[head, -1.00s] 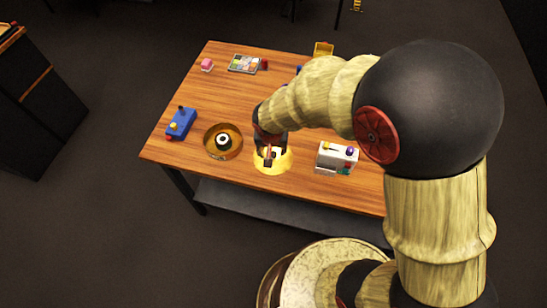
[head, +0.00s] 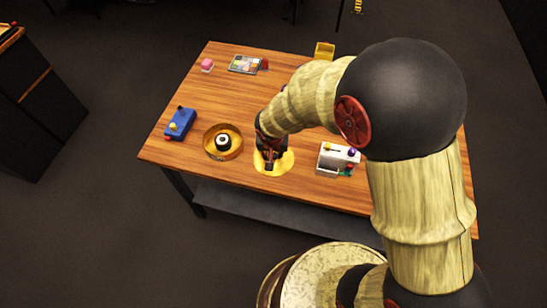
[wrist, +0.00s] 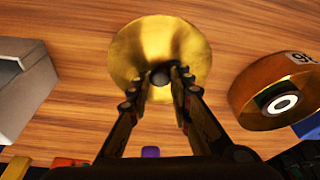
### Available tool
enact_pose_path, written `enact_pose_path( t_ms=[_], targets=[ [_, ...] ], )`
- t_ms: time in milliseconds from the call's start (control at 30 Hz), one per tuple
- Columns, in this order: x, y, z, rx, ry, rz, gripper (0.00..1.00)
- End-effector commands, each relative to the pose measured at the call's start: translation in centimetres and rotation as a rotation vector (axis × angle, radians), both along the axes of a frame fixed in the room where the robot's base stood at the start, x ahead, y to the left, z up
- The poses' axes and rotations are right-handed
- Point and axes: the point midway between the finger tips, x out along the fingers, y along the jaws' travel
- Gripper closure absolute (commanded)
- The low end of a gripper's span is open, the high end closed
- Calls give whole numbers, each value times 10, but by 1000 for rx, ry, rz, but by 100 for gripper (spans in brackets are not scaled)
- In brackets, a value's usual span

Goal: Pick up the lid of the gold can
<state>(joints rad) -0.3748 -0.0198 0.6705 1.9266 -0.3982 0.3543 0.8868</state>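The gold can's round lid (wrist: 160,40) fills the upper middle of the wrist view, with a small dark knob (wrist: 160,77) at its centre. In the head view the gold lid (head: 287,162) is near the table's front edge, partly hidden by my gripper. My gripper (wrist: 160,75) points down over the lid, its two fingers apart on either side of the knob. A gap shows between the knob and each finger.
A blue box (head: 180,122) is farther left. Bare wooden table (head: 215,100) lies behind.

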Motion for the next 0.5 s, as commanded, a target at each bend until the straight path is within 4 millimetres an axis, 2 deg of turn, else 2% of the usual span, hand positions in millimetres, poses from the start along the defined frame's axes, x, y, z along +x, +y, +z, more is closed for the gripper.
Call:
enact_pose_path(
  t_ms=[300,500],
  targets=[
    [0,0,0,0,0,0,100],
    [0,0,0,0,0,0,100]
  ],
)
